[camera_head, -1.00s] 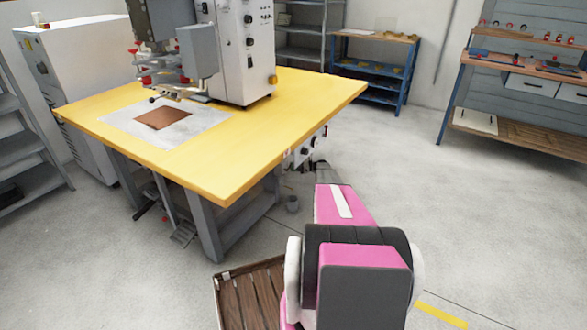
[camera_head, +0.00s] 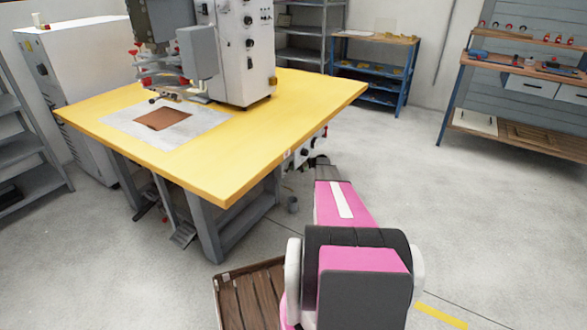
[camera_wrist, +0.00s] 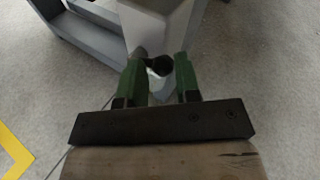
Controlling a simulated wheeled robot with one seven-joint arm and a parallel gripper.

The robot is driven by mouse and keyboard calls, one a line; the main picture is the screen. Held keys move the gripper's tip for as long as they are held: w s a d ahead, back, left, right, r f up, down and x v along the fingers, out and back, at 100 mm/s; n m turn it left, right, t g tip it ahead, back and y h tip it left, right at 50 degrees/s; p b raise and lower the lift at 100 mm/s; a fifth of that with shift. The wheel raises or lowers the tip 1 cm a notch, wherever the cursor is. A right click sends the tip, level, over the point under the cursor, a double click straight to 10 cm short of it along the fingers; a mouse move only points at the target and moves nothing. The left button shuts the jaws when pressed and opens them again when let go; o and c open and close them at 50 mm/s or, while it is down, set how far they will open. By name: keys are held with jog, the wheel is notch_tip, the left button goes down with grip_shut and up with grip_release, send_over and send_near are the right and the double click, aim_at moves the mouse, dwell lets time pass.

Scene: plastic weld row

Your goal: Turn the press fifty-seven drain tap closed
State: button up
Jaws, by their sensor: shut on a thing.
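In the wrist view, my gripper (camera_wrist: 159,62) has its two green fingers on either side of a small fitting. It is shut on the drain tap (camera_wrist: 158,66), whose dark rounded part shows between the fingertips, with shiny metal just below it. The fingers hide the tap's sides, and I cannot tell how far it is turned. In the head view, my gripper (camera_head: 320,161) is beside the press table's right side, low by a panel with knobs (camera_head: 304,152). The tap itself cannot be made out there.
The press (camera_head: 240,50) stands on a yellow-topped table (camera_head: 220,180), whose edge overhangs left of my arm. A wooden crate (camera_head: 250,296) lies at the front. The floor to the right is clear.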

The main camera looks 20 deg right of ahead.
jog(key=shift+a+r+n+h, duration=0.25)
jog(key=shift+r+n+h, duration=0.1)
jog(key=shift+n+h, duration=0.2)
jog(key=o, duration=0.9)
jog(key=shift+a, duration=0.1)
jog(key=shift+s, duration=0.1)
